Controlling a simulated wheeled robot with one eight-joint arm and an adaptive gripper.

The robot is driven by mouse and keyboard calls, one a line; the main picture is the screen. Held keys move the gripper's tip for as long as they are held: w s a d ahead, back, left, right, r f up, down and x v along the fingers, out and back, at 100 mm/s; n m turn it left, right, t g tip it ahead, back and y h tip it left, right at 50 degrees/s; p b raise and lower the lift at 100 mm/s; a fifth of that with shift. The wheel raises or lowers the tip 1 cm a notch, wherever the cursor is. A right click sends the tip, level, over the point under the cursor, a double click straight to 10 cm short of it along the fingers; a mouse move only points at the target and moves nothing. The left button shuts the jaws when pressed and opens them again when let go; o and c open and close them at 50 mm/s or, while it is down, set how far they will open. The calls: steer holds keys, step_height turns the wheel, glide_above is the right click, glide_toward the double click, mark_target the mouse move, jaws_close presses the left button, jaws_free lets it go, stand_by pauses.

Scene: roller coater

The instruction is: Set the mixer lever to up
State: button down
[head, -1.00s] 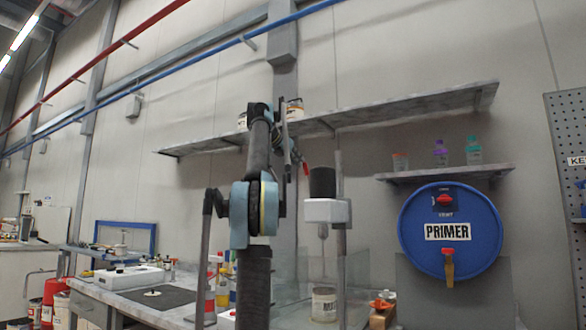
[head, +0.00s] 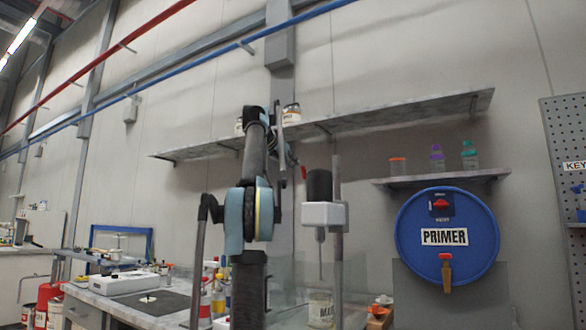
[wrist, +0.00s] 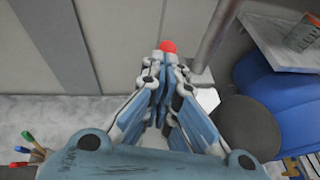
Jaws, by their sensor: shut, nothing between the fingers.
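The mixer stands on the bench in the head view, with a black motor (head: 319,184) on a white housing (head: 324,213) beside a grey post. Its thin shaft hangs above a labelled pot (head: 321,309). The lever's red knob (head: 304,172) shows left of the motor. In the wrist view the red knob (wrist: 168,46) sits right at the fingertips of my gripper (wrist: 166,62). The fingers are shut with nothing between them; I cannot tell whether they touch the knob. The lever's stem is hidden. The round dark motor top (wrist: 250,128) lies right of the fingers.
The grey post (wrist: 215,45) rises close to the right of my fingers. A blue PRIMER drum (head: 447,236) hangs farther right. A long shelf (head: 400,115) with cans runs above and behind my arm. Bottles (head: 216,290) stand on the bench at lower left.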

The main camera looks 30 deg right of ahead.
steer(key=r+v, duration=0.1)
steer(key=v, duration=1)
step_height(320, 180, down, 7)
steer(key=d+r+x, duration=0.1)
steer(key=r+x, duration=0.1)
steer(key=x, duration=1)
steer(key=shift+w+r, duration=0.15)
steer(key=shift+r, duration=0.1)
